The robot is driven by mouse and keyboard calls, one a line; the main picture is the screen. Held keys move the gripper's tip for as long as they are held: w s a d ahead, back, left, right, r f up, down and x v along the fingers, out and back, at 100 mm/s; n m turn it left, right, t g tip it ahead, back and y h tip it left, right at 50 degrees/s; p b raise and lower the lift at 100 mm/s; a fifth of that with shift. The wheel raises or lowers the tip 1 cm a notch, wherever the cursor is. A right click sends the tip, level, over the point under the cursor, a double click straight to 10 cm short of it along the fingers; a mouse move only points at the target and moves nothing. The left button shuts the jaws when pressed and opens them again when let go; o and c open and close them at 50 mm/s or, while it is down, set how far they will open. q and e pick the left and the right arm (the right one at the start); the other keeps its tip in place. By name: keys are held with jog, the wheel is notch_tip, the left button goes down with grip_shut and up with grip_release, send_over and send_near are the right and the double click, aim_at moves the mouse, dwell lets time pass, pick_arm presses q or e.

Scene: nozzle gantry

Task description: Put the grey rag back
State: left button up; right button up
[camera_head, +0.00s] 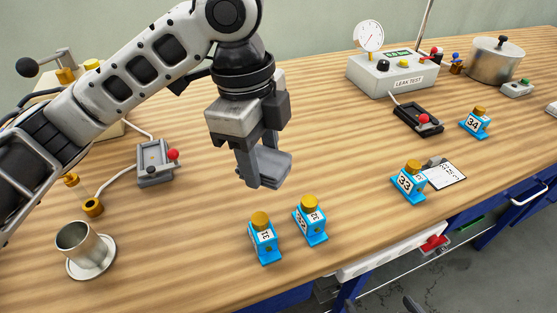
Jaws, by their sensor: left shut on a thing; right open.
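My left gripper (262,170) hangs over the middle of the bench, pointing down. It is shut on a flat grey piece (275,165) that looks like the folded grey rag. The fingers cover part of it, and it appears to be held above the wood. I cannot make out my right gripper in this view.
Blue blocks with brass caps (262,238) (310,220) stand in front of the gripper. Block 33 (408,182) stands by a white card (446,174), block 34 (475,123) behind. A metal cup (82,245) sits front left, the leak tester (388,76) at the back. Mid-bench wood is clear.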

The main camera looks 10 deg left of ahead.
pick_arm(q)
jog(key=w+f, duration=0.2)
jog(key=w, duration=0.1)
jog(key=w+f, duration=0.3)
jog(key=w, duration=0.1)
jog(key=w+f, duration=0.3)
jog(key=w, duration=0.1)
jog(key=shift+w+a+f, duration=0.25)
jog(key=shift+a, duration=0.1)
jog(key=shift+w+f, duration=0.35)
jog(key=shift+f, duration=1.55)
jog(key=o, duration=0.6)
jog(key=shift+f, duration=0.1)
jog(key=o, duration=0.4)
jog(key=shift+c, duration=0.2)
